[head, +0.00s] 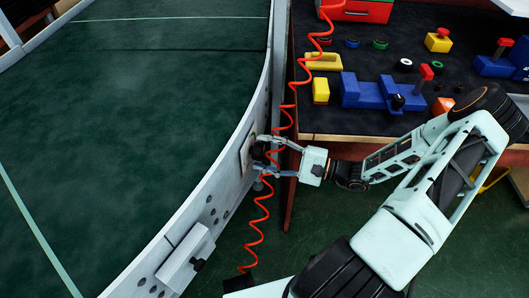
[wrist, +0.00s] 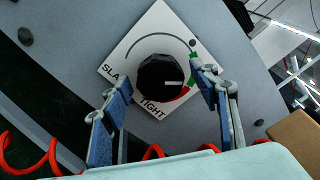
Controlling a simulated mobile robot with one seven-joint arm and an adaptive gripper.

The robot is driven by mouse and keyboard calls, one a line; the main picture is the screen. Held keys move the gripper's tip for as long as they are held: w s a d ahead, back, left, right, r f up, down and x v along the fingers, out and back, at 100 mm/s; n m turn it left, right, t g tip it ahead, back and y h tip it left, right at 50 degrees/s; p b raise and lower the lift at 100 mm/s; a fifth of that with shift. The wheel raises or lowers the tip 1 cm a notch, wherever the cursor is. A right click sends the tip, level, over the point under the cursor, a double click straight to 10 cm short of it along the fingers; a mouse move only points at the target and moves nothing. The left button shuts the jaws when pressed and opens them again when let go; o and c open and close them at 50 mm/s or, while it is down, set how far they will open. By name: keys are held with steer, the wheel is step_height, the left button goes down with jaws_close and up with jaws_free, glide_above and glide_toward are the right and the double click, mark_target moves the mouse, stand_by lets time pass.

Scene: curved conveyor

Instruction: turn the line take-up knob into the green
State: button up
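The take-up knob (wrist: 158,76) is black and faceted, on a white plate (wrist: 133,47) marked SLACK and TIGHT. Its white pointer mark faces right, slightly down, toward the upper end of a red arc (wrist: 181,96). A green patch (wrist: 194,58) lies above that, up and right of the pointer, partly covered by my right finger. In the head view, the plate (head: 246,155) is on the conveyor's side rail. My gripper (head: 267,152) is in front of it. In the wrist view, my gripper (wrist: 165,82) is open, fingers on either side of the knob, with gaps showing; contact is not visible.
The conveyor's pale side rail (head: 226,178) curves past the plate, with a grey box (head: 185,257) lower down. A red coiled hose (head: 258,222) hangs close by my gripper. A dark bench (head: 345,118) with coloured blocks and knobs stands at the right.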

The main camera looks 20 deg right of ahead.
steer(key=v, duration=1.2)
stand_by(0.4)
